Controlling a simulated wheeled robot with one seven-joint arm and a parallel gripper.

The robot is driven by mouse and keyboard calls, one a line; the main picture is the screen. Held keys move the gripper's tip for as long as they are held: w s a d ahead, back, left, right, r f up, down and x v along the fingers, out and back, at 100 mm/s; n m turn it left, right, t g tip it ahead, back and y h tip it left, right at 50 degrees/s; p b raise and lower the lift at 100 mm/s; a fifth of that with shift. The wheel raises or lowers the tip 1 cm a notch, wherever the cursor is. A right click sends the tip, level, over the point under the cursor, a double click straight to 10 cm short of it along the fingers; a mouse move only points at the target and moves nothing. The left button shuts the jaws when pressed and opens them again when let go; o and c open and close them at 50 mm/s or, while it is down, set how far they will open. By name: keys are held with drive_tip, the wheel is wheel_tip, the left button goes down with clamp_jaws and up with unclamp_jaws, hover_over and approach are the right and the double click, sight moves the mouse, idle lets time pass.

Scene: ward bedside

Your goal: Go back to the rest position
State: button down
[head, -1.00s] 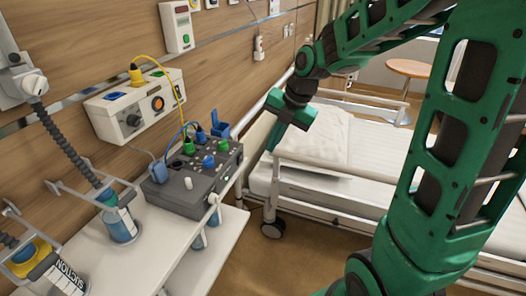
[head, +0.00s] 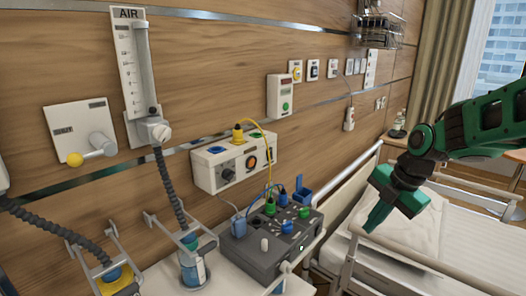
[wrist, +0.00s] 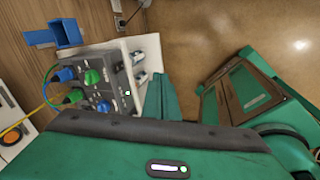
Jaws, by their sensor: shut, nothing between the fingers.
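My gripper (head: 376,217) is at the right in the head view, green, with its fingers pointing down and to the left. It is shut and empty, in the air in front of the bed (head: 400,262) and to the right of the grey connector box (head: 272,243). It touches nothing that I can see. In the wrist view the green fingers (wrist: 163,98) show beside the box and the edge of its white shelf.
A yellow cable (head: 269,160) runs to a white wall unit (head: 222,172). An air flowmeter (head: 131,65) and suction jars (head: 193,268) stand left. The bed rail (head: 347,268) lies close below my gripper.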

drive_tip(key=s+d+m+g+h, duration=0.1)
drive_tip(key=s+d+m, duration=0.4)
drive_tip(key=s+m, duration=0.7)
drive_tip(key=s+d+f+m+g+h, duration=0.1)
drive_tip(key=s+d+m, duration=0.4)
drive_tip(key=s+m, duration=0.7)
drive_tip(key=m, duration=0.6)
drive_tip(key=shift+s+g, duration=0.3)
drive_tip(key=shift+s, duration=0.05)
drive_tip(key=shift+f, duration=0.1)
drive_tip(key=shift+w+f, duration=0.25)
drive_tip(key=shift+w, duration=0.4)
